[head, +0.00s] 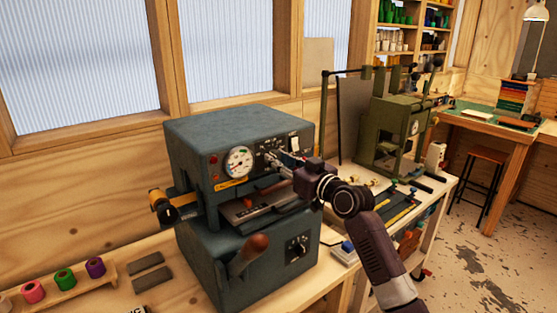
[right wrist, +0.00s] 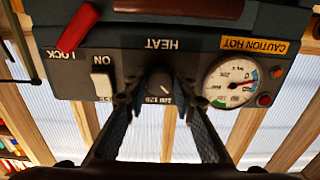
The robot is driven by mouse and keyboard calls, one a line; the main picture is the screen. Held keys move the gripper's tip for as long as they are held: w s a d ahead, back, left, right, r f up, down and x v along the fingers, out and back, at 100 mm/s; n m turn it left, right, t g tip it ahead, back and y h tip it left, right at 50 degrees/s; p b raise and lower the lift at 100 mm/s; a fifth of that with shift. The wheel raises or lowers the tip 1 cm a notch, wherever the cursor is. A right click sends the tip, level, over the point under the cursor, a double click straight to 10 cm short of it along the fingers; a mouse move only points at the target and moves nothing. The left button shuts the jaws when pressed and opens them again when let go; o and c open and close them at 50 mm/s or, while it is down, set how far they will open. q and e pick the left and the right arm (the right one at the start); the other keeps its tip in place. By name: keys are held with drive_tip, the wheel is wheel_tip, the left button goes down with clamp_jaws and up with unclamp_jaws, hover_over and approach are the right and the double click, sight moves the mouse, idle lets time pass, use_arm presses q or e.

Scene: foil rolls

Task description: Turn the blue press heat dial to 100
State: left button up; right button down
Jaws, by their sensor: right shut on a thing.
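The blue-grey press (head: 215,137) stands on the bench left of centre in the head view. Its heat dial (right wrist: 159,82) is a dark knob under the upside-down word HEAT in the right wrist view, with small numbers beside it that I cannot read surely. My right gripper (head: 282,157) reaches the front panel from the right. In the right wrist view its two fingers (right wrist: 155,100) stand on either side of the dial, shut on it. The fingers largely hide the dial in the head view. My left gripper is not in view.
A round gauge (head: 239,161) sits left of the dial, and a white ON switch (head: 294,143) right of it. A red lock lever (right wrist: 77,28) shows in the right wrist view. A wooden-knobbed lever (head: 257,243) sticks out below. A green press (head: 394,130) stands behind right.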

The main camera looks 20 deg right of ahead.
drive_tip(key=shift+m, duration=0.3)
drive_tip(key=shift+r+m+p, duration=0.1)
drive_tip(key=shift+m+p, duration=0.55)
drive_tip(key=shift+m, duration=0.25)
drive_tip(key=shift+m+p, duration=0.7)
drive_tip(key=shift+m, duration=0.9)
drive_tip(key=c, duration=1.6)
unclamp_jaws()
drive_tip(key=shift+s, duration=0.15)
drive_tip(key=v, duration=1.1)
drive_tip(key=shift+s, duration=0.4)
